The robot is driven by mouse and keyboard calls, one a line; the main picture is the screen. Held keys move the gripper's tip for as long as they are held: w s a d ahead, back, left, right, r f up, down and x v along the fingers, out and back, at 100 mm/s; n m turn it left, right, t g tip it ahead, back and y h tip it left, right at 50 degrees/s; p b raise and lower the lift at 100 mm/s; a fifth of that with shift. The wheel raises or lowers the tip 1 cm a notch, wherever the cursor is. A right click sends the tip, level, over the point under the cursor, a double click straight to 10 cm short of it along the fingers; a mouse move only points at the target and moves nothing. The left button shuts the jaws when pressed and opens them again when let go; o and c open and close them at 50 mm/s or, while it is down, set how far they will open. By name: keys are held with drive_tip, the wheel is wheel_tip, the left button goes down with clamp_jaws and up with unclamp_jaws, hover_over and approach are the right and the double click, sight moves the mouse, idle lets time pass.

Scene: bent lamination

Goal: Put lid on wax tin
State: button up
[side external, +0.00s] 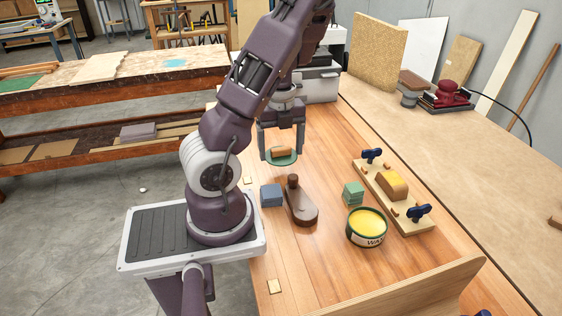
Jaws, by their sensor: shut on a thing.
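The wax tin (366,228) stands open on the wooden bench, with yellow wax showing inside a dark green rim and a label reading "WAX" on its side. The lid (284,160) is a green disc with a tan wooden block handle on top. My gripper (281,152) is shut on the lid's handle and holds the lid roughly level. The lid is behind and to the left of the tin, apart from it. The lid's height above the bench is hard to tell.
A board with blue clamps (408,205) holds a yellow-tan piece right beside the tin. A raised wooden edge (400,290) borders the bench's front.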

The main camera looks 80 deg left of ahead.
drive_tip(key=r, duration=0.3)
drive_tip(key=w+r, duration=0.1)
drive_tip(key=shift+d+r, duration=0.3)
drive_tip(key=shift+r, duration=0.05)
drive_tip(key=w+d, duration=0.7)
drive_tip(key=m, duration=0.2)
hover_over(367, 224)
drive_tip(key=shift+f, duration=2.45)
drive_tip(key=shift+f, duration=0.7)
drive_tip(key=o, duration=1.3)
drive_tip(key=shift+r, duration=4)
